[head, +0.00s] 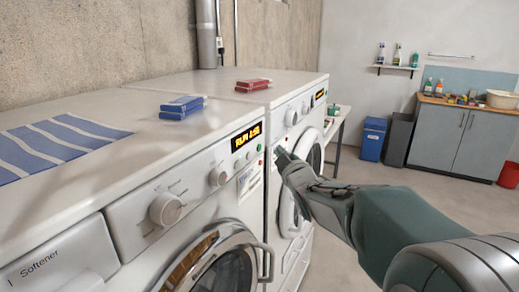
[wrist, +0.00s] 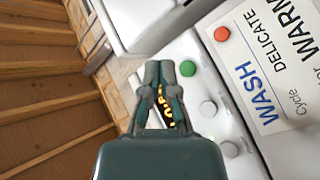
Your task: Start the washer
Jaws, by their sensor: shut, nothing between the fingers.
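The near white washer (head: 135,208) has a lit amber display (head: 246,138) that seems to read RUN and a time. Its panel carries two knobs, a softener drawer (head: 59,266) and a round door (head: 217,266). In the wrist view a green button (wrist: 188,68) and a red button (wrist: 222,34) sit on the panel, beside a card (wrist: 272,70) reading WASH, DELICATE, WARM. My gripper (head: 281,154) is shut and empty, just right of the panel's end in the head view. In the wrist view its closed tips (wrist: 160,68) appear just left of the green button; I cannot tell contact. The fingers partly hide the display.
A second white machine (head: 300,115) stands beyond the washer. A blue bin (head: 373,139), grey bin and grey cabinet (head: 463,135) stand behind.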

